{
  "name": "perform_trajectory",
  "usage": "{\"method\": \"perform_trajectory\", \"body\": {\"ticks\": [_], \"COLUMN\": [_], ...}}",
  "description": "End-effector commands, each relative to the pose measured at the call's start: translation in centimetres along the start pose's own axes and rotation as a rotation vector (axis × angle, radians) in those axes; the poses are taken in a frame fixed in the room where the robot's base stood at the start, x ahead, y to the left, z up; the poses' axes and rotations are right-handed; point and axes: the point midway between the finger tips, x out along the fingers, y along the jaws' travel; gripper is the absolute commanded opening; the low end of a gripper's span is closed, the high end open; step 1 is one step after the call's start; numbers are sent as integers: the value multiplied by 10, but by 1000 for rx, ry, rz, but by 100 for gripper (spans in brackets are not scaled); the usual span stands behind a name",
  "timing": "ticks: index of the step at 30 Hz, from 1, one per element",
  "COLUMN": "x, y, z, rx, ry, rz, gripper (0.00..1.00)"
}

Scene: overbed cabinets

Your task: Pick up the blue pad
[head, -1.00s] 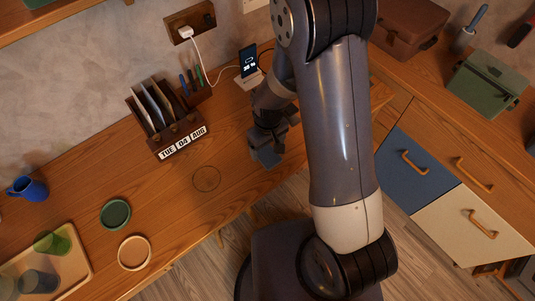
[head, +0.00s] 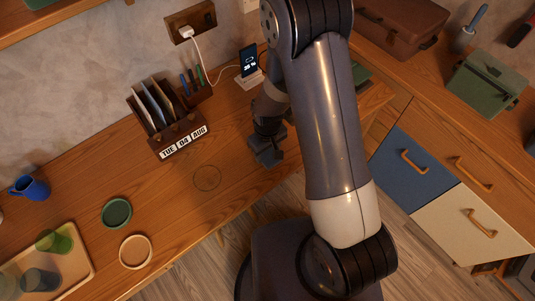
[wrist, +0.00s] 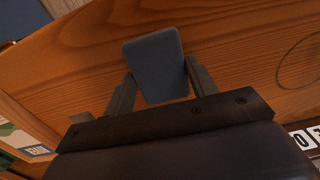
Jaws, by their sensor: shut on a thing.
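The blue pad (wrist: 153,58) is a dark blue-grey slab with rounded corners. In the wrist view it stands out between the two fingers of my gripper (wrist: 160,76), which is shut on it. In the head view my gripper (head: 268,149) is over the front part of the wooden desk, right of a thin dark ring outline. The pad is small and dark there and hard to tell from the fingers. I cannot tell how far it is above the desk top.
On the desk (head: 180,215) stand a letter organizer with date blocks (head: 183,141) and a phone on a stand (head: 248,65). A green round dish (head: 117,213), a pale round coaster (head: 135,251) and a tray with cups (head: 80,262) are at the left. Desk around the ring outline (head: 207,178) is clear.

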Motion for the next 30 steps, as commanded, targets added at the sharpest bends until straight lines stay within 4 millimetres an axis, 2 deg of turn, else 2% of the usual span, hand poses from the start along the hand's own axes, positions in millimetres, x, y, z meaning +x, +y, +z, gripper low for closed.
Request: {"method": "perform_trajectory", "body": {"ticks": [1, 6, 17, 23, 30], "x": [0, 0, -5, -23, -63], "y": [0, 0, 0, 0, 0], "z": [0, 0, 0, -1, -1], "rx": [0, 0, 0, 0, 0], "ry": [0, 0, 1, 4, 5], "rz": [0, 0, 0, 1, 1], "gripper": [45, 32, 32, 32, 32]}}
